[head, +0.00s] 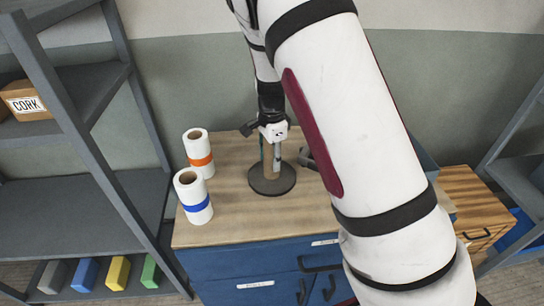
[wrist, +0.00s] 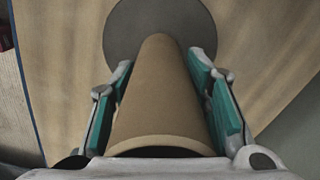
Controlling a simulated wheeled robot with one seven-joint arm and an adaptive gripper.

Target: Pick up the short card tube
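The short card tube (head: 271,176) is plain brown and stands upright on a dark round base (head: 272,187) on the wooden cabinet top. In the wrist view the tube (wrist: 160,95) fills the middle, its near end rim facing me and the grey disc (wrist: 130,22) beyond it. My gripper (head: 270,155) is above the base, pointing down, with its fingers around the upper part of the tube. In the wrist view its teal finger pads (wrist: 163,85) lie on both sides of the tube, open, with narrow gaps seeming to show near the tips.
Two white rolls stand left of the base, one with an orange band (head: 198,152) and one with a blue band (head: 193,196). Grey shelving (head: 85,200) is at the left. A dark clamp-like object (head: 307,158) is right of the tube, partly hidden by my arm.

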